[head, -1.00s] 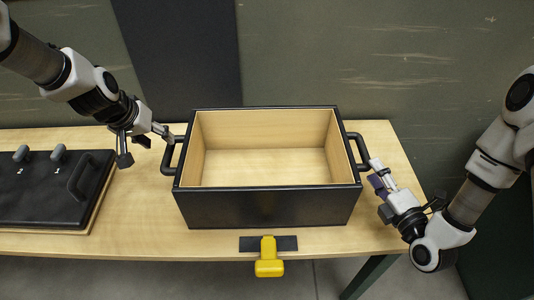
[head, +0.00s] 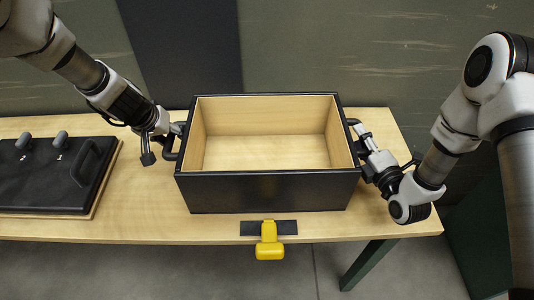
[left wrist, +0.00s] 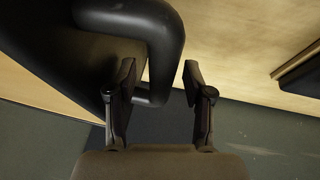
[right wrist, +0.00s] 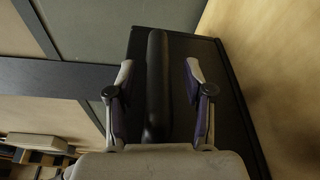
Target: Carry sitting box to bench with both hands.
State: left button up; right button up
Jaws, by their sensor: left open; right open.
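The sitting box (head: 270,192) is an open black box with a pale wood inside, standing upright on a wooden bench top (head: 400,215). It has a black handle on each side. My left gripper (head: 173,134) is at the left handle; in the left wrist view the open fingers (left wrist: 158,92) have part of the bent black handle (left wrist: 165,45) between and beyond them. My right gripper (head: 362,150) is at the right handle (head: 354,128); in the right wrist view its open fingers (right wrist: 158,92) stand on either side of the black handle bar (right wrist: 157,75). Neither is closed on it.
A black board (head: 40,180) with two grey knobs and a handle lies on the left of the table. A yellow handle (head: 269,243) sticks out at the front edge. A wall stands behind.

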jog(key=shift+s, duration=0.1)
pick_arm(q)
grip_shut()
pick_arm(e)
grip_shut()
pick_arm(q)
jog(key=shift+r, duration=0.25)
pick_arm(e)
jog(key=shift+r, duration=0.2)
